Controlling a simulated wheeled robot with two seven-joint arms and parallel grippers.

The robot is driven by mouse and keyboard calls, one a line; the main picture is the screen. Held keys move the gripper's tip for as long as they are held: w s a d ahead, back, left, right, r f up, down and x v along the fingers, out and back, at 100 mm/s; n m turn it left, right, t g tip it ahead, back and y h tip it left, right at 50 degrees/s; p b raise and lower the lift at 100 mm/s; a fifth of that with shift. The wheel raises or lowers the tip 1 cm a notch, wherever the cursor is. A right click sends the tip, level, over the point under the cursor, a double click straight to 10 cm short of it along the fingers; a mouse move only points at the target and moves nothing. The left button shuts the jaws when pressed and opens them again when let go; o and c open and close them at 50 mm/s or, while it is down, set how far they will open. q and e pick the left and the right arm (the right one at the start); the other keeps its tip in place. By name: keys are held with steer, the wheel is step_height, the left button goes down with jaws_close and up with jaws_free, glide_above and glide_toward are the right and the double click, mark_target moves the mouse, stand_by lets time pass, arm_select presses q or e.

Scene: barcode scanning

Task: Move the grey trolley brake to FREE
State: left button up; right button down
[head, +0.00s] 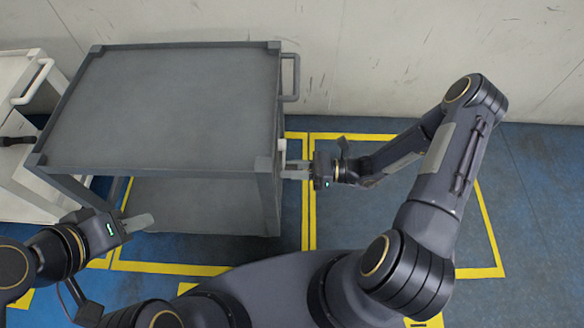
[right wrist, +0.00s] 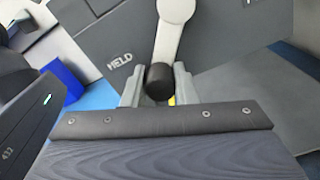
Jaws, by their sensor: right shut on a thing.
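The grey trolley (head: 170,95) stands in front of me, left of centre. Its brake lever (right wrist: 168,40) is a pale arm with a black knob (right wrist: 159,82), on a grey plate with the word HELD (right wrist: 119,62) to the left of the lever. A pale lever end (head: 282,146) also shows at the trolley's right side in the head view. My right gripper (right wrist: 159,85) is shut on the knob, one finger on each side. In the head view my right gripper (head: 293,170) meets the trolley's right side. My left gripper (head: 140,222) is apart from it, near the front left; its finger gap is hidden. No FREE mark is visible.
A white trolley (head: 18,165) stands at the left with a dark handled item on it. A grey handle (head: 291,78) sticks out at the grey trolley's right rear. Yellow lines (head: 310,225) mark the blue floor; the floor at the right is clear. A wall closes the back.

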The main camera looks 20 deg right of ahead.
stand_by(0.4)
steer(key=n, duration=0.1)
steer(key=w+f+n+b, duration=0.1)
steer(key=n+b, duration=0.1)
steer(key=shift+w+d+f+n, duration=0.15)
steer(key=shift+w+d+n, duration=0.1)
steer(key=shift+w+n, duration=0.15)
steer(key=w+d+r+n+b, duration=0.1)
steer(key=w+n+b, duration=0.3)
steer(key=n, duration=0.8)
steer(key=shift+w+d, duration=0.55)
steer(key=shift+w, duration=0.65)
steer(key=shift+w+r, duration=0.1)
steer(key=shift+r, duration=0.05)
steer(key=c, duration=1.2)
jaws_free()
